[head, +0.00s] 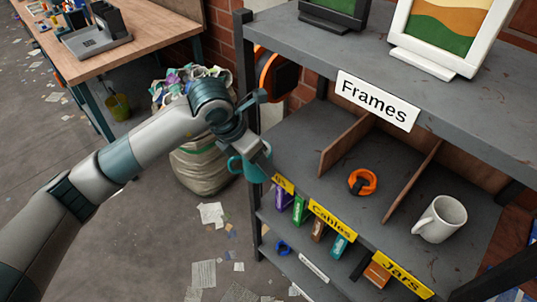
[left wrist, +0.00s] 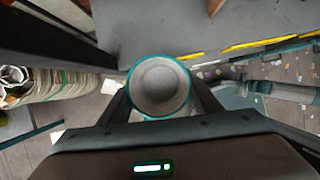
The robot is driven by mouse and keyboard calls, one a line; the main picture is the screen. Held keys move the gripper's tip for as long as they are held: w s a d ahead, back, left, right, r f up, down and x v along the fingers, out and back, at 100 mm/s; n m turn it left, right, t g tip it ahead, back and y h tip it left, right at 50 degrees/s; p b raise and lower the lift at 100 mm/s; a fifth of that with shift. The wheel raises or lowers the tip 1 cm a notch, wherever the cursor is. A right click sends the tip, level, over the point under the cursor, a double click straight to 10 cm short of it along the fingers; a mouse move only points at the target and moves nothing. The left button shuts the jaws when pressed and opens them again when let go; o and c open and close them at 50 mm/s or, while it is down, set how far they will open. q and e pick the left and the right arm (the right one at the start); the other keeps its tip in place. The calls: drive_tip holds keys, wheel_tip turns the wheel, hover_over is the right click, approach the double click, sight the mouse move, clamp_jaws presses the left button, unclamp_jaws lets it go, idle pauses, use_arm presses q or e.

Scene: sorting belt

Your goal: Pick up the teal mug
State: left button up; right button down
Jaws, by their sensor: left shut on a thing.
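The teal mug (head: 238,165) is in my left gripper (head: 262,158), at the left front edge of the shelf unit in the head view. In the left wrist view the mug's pale round interior and teal rim (left wrist: 160,117) show between the two dark fingers. The gripper is shut on it. The mug's far side and part of its body are hidden by the gripper in the head view. My right gripper is in neither view.
The grey shelf (head: 310,135) has wooden dividers, an orange ring-shaped item (head: 362,182) and a white mug (head: 441,218). A dark post (head: 246,75) stands close to my left gripper. A stuffed sack (head: 205,170) stands behind the arm, and papers litter the floor.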

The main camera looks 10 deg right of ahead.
use_arm(q)
drive_tip(key=shift+s+a, duration=0.15)
drive_tip(key=shift+a, duration=0.1)
idle(0.5)
